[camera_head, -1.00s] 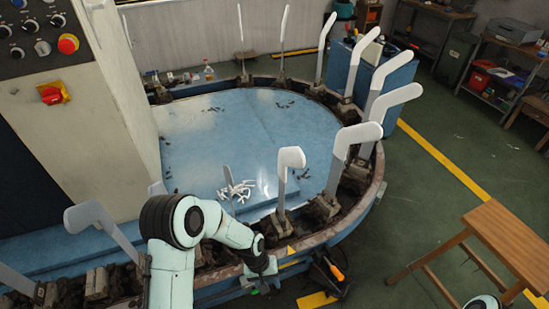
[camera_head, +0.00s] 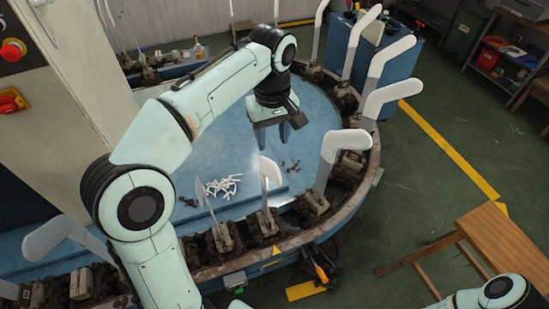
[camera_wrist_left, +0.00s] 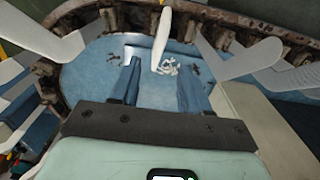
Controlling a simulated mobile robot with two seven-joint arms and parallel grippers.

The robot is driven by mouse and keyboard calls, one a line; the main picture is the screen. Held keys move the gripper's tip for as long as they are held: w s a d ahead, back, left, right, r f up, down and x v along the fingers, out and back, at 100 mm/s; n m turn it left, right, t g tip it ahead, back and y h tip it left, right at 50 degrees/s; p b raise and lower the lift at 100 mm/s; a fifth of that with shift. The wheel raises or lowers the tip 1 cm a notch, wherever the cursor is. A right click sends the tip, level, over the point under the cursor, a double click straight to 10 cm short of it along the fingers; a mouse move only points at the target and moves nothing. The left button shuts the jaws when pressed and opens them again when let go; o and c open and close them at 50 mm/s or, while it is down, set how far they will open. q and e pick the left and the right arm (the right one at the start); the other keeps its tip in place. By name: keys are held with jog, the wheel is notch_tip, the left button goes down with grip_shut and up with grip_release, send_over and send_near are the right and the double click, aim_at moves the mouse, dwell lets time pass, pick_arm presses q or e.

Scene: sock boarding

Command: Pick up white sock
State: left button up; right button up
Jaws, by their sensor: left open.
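No separate white sock can be made out. Pale foot-shaped boards stand upright around the ring; a front one (camera_head: 270,170) and a right one (camera_head: 345,142) show in the head view, and I cannot tell whether any wears a sock. A small heap of white pieces (camera_head: 222,187) lies on the blue platform. My left gripper (camera_head: 272,135) is open and empty above the platform, fingers pointing down, behind the front board. In the left wrist view, a board (camera_wrist_left: 162,40) and the white heap (camera_wrist_left: 170,68) appear beyond the open fingers. My right gripper is out of view.
The round machine's rim (camera_head: 300,232) carries dark clamps below the boards. A machine cabinet (camera_head: 85,100) stands at the left and a wooden table (camera_head: 485,250) at the right. The blue platform (camera_head: 320,110) is mostly bare. Green floor is open at the right.

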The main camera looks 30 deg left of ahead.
aim_at(271, 162)
pick_arm(q)
jog(key=f, duration=0.5)
jog(key=s+f+b, duration=0.1)
jog(key=f, duration=0.1)
jog(key=shift+f, duration=0.15)
jog(key=f, duration=0.5)
jog(key=shift+w+d+f+b, duration=0.15)
jog(key=shift+w+f+b, duration=0.1)
jog(key=shift+f+b, duration=0.05)
jog(key=c, duration=0.8)
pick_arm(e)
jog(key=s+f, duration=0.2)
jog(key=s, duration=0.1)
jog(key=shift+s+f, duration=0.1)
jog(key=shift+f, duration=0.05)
